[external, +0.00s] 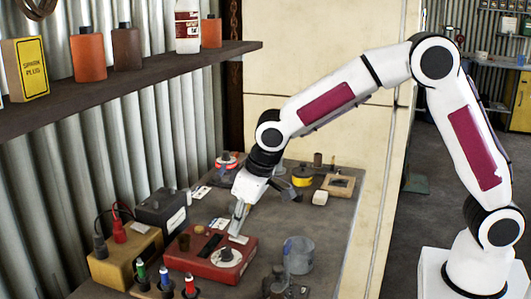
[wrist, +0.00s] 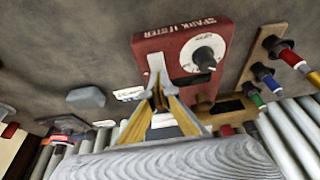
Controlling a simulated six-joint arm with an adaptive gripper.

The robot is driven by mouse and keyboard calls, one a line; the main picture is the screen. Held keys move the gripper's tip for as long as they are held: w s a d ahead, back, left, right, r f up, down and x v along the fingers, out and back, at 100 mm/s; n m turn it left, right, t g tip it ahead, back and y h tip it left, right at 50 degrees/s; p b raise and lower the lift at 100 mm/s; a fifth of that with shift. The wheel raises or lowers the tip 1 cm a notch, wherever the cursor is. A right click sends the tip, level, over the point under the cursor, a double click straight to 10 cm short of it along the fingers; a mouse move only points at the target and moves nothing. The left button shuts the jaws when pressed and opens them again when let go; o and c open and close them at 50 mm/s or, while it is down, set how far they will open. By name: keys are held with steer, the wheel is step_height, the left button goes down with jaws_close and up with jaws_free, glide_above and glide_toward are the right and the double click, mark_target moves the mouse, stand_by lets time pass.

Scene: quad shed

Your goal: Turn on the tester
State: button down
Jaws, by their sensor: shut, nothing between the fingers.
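The tester is a red box (external: 190,268) on the bench in the external view, with a round white dial (external: 226,256) on its top. In the wrist view the tester (wrist: 160,45) reads "SPARK TESTER", and its white dial (wrist: 206,51) has a dark knob at its middle. My gripper (external: 237,236) is shut and empty, pointing down over the tester's far edge, beside the dial. In the wrist view my gripper's tips (wrist: 157,75) overlap the tester's left part, left of the dial. I cannot tell whether they touch the tester.
A tan box with red and black leads (external: 125,258) and a dark box (external: 163,210) stand left of the tester. Several colour-capped pieces (external: 165,281) stand in front. A grey cup (external: 299,255) is to the right. A shelf (external: 130,85) with bottles hangs above left.

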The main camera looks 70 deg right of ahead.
stand_by(0.3)
steer(key=shift+x, duration=0.8)
steer(key=shift+w, duration=0.15)
